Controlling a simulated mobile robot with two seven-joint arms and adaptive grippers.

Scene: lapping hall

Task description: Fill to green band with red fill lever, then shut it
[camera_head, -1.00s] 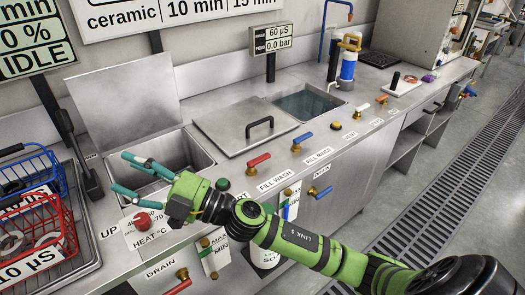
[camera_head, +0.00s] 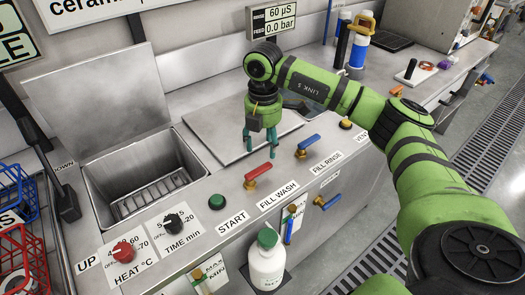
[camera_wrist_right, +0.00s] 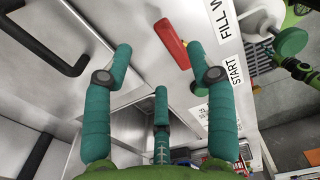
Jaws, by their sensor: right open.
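The red fill lever (camera_head: 260,174) sits on a brass valve at the counter's front, behind the FILL WASH label. My right gripper (camera_head: 261,150) is open, pointing down just behind the lever. In the right wrist view, the red lever (camera_wrist_right: 172,45) lies near the right finger of my open gripper (camera_wrist_right: 160,62); I cannot tell whether they touch. The open wash tank (camera_head: 100,190) shows a rack inside and no clear water surface. A gauge with MAX and MIN marks (camera_head: 213,268) is on the front panel, partly cut off; its level is not readable.
A blue lever (camera_head: 308,145) at FILL RINSE stands right of the red one. A green START button (camera_head: 217,202) and knobs are to the left. A white bottle (camera_head: 267,265) stands in front. A closed lid (camera_head: 215,130) with a black handle lies behind my gripper.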

